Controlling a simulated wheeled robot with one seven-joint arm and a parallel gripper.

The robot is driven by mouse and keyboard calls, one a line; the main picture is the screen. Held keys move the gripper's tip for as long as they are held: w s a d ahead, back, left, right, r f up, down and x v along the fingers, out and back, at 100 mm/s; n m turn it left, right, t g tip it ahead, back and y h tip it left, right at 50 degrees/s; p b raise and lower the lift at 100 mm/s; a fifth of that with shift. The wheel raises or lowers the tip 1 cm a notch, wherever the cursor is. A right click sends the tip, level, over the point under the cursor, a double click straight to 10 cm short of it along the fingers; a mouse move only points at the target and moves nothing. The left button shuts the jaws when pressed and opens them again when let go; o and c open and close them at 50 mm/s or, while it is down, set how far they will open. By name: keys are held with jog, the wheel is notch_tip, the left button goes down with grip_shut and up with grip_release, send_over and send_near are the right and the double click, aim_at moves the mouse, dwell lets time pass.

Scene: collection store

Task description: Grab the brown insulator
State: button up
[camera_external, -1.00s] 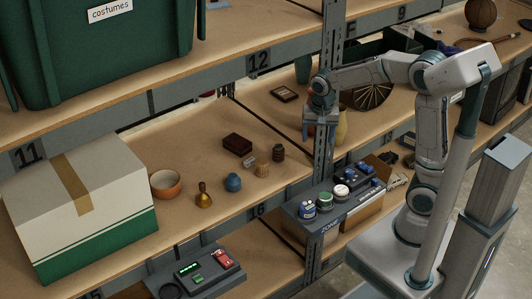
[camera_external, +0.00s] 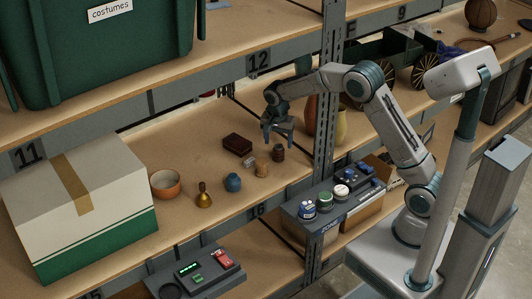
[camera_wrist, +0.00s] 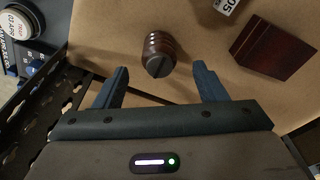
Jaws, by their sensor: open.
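The brown insulator (camera_external: 278,153) is a small dark reddish-brown ribbed piece standing on the wooden shelf. My gripper (camera_external: 278,138) is above the shelf, close to the insulator in the picture. It also shows in the wrist view (camera_wrist: 160,78) with its two blue fingers spread apart and nothing between them.
Near the insulator stand a tan cork-like piece (camera_external: 262,167), a dark red box (camera_external: 237,144), a blue pot (camera_external: 233,182), a brass bell (camera_external: 203,196) and an orange bowl (camera_external: 165,183). A perforated shelf post (camera_external: 324,140) stands close on the right. The upper shelf (camera_external: 225,68) runs overhead.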

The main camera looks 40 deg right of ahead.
aim_at(279, 146)
jog(key=f, duration=0.5)
jog(key=shift+w+d+f, duration=0.1)
jog(key=shift+w+d, duration=0.1)
jog(key=shift+d, duration=0.1)
jog(key=c, duration=1.1)
jog(key=shift+c, duration=0.2)
